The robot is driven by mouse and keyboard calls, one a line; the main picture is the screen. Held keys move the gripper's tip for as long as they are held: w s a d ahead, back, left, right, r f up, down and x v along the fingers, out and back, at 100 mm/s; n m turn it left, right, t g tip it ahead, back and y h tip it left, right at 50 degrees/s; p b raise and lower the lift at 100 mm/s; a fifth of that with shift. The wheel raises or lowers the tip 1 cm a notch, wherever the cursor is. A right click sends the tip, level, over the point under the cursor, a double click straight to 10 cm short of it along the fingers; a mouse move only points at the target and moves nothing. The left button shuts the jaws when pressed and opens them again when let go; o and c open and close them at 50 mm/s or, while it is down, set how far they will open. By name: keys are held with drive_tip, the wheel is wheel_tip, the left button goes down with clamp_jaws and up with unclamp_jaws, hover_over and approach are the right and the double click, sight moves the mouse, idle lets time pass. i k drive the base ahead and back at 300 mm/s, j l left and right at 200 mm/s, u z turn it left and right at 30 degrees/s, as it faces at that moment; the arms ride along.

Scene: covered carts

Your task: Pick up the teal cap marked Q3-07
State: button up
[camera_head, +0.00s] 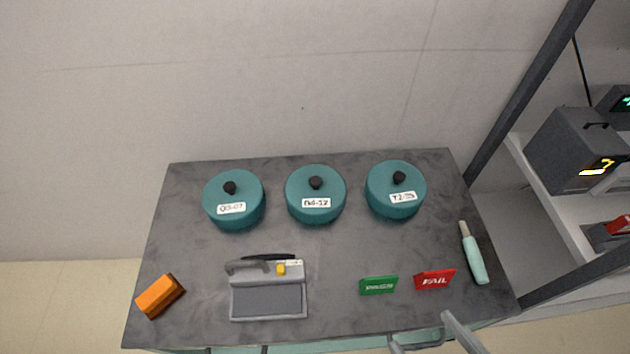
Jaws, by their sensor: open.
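Three teal caps with black knobs stand in a row along the back of the dark grey cart top (335,245). The left cap (234,200) has a white label that seems to read Q3-07, though the print is blurred. The middle cap (316,194) has a label that looks like N4-12. The right cap (395,189) has a label starting with T2. All three sit upright and apart from one another. Nothing is seen touching the left cap.
In front of the caps lie an orange block (160,296), a grey device with a handle (268,300), a green PASS sign (378,285), a red FAIL sign (434,279) and a pale teal tool (474,259). A wall is behind; a shelf rack (560,190) stands right.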

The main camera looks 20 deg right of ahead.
sight(234, 200)
drive_tip(key=i+j, duration=0.15)
drive_tip(key=j, duration=0.25)
drive_tip(key=i+j+u, duration=0.1)
drive_tip(key=j, duration=0.35)
drive_tip(key=i+j, duration=0.2)
drive_tip(key=j, duration=0.2)
drive_tip(key=i+j, duration=0.15)
drive_tip(key=j, duration=0.25)
drive_tip(key=i+j+u, duration=0.1)
drive_tip(key=j, duration=0.3)
drive_tip(key=i+j, duration=0.25)
drive_tip(key=j, duration=0.15)
drive_tip(key=i+j+u, duration=0.1)
drive_tip(key=j, duration=0.3)
drive_tip(key=i, duration=0.1)
